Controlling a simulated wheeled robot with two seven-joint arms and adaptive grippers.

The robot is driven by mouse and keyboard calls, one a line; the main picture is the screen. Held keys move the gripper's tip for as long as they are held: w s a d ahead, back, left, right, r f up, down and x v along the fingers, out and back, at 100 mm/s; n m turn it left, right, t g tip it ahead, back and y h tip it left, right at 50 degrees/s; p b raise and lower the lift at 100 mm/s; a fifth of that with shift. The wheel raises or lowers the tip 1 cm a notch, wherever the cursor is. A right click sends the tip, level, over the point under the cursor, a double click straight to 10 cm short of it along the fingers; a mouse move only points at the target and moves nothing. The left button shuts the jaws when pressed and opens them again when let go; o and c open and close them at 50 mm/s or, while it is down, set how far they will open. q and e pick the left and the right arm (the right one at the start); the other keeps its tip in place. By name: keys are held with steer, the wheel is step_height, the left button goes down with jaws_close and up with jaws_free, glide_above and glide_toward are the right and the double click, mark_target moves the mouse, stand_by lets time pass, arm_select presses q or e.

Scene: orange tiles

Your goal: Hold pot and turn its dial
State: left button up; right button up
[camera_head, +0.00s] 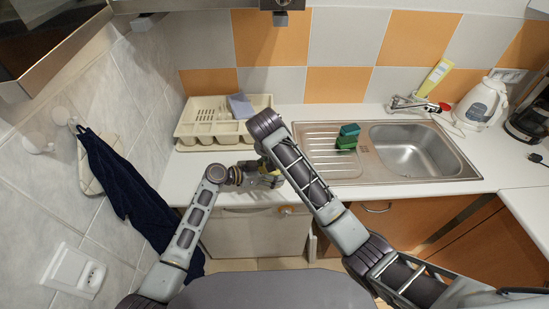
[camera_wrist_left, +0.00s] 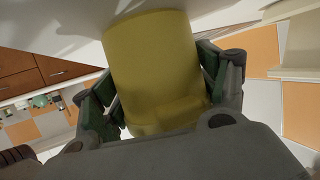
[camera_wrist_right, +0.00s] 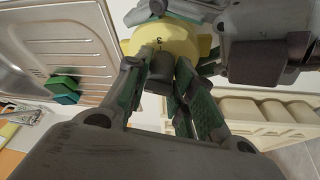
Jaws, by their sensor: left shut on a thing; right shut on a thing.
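The pot is a yellow cylinder (camera_wrist_left: 155,70). In the head view only a bit of it (camera_head: 268,181) shows, above the counter's front edge, partly hidden by my arms. My left gripper (camera_head: 254,177) is shut around the pot's sides; the left wrist view shows a finger on each side. In the right wrist view the pot's yellow face (camera_wrist_right: 178,38) carries number marks and a dark grey dial (camera_wrist_right: 159,66). My right gripper (camera_wrist_right: 167,80) is shut with its fingertips at the dial, one on each side. In the head view my right forearm hides most of this gripper.
A cream dish rack (camera_head: 190,132) stands behind on the counter. To the right are a steel sink (camera_head: 415,150), green sponges (camera_head: 347,137) and a white kettle (camera_head: 482,103). A dark towel (camera_head: 128,190) hangs on the left wall. Some counter is free left of my grippers.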

steer(key=shift+m, duration=0.6)
steer(key=shift+h, duration=0.3)
steer(key=o, duration=1)
steer(key=shift+o, duration=0.2)
steer(key=shift+n, duration=0.3)
